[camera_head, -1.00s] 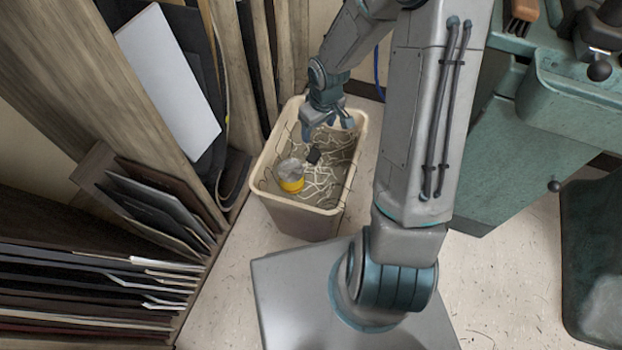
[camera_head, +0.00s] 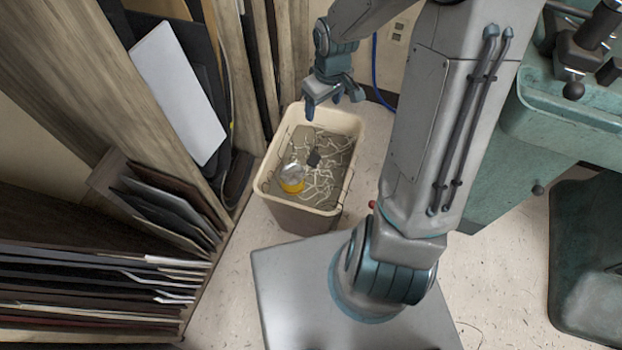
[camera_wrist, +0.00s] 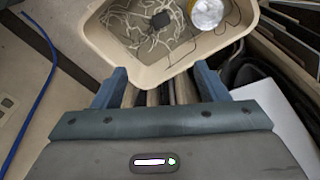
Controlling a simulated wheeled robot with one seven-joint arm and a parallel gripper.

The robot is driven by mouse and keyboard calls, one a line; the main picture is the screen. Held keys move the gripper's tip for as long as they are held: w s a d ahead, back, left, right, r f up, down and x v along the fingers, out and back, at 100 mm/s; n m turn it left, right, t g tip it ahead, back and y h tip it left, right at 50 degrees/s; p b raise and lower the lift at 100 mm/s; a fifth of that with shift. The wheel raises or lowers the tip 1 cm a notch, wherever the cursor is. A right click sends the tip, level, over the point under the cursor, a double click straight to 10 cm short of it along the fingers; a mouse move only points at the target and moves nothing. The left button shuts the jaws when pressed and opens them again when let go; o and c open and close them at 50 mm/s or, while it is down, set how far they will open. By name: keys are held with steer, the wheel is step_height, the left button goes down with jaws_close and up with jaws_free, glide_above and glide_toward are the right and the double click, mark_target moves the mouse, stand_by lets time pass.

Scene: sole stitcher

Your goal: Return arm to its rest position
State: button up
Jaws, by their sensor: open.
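My gripper (camera_head: 335,103) is above the far end of a cream bin (camera_head: 352,122) in the head view. Its two fingers are apart with nothing between them. In the wrist view my gripper (camera_wrist: 160,85) shows spread blue fingers, and the bin (camera_wrist: 150,76) lies beyond their tips. The bin holds pale thread scraps, a small black piece (camera_head: 313,158) and a yellow-and-silver can (camera_head: 292,180). The black piece (camera_wrist: 161,19) and the can's silvery end (camera_wrist: 207,13) also show in the wrist view.
A shelf with dark sheets (camera_head: 90,285) and a white panel (camera_head: 178,92) stand left of the bin. A green machine (camera_head: 520,150) stands at the right. A blue cable (camera_head: 376,65) runs behind the bin. Bare floor (camera_head: 225,260) shows in front of the bin.

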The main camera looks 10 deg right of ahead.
stand_by(0.3)
steer(key=s+r+m+p, duration=0.1)
steer(key=s+r+p, duration=0.4)
steer(key=r+p, duration=0.4)
steer(key=s+r+m+t+p, duration=0.1)
steer(key=s+r+p, duration=0.5)
steer(key=r, duration=1.3)
steer(key=s+a+r+m+p, duration=0.1)
steer(key=s+r+m+p, duration=0.2)
steer(key=r+p, duration=0.8)
step_height(320, 180, up, 3)
steer(key=shift+s+f+t+h+p, duration=0.1)
steer(key=shift+s+t+h+p, duration=0.2)
steer(key=shift+s, duration=0.95)
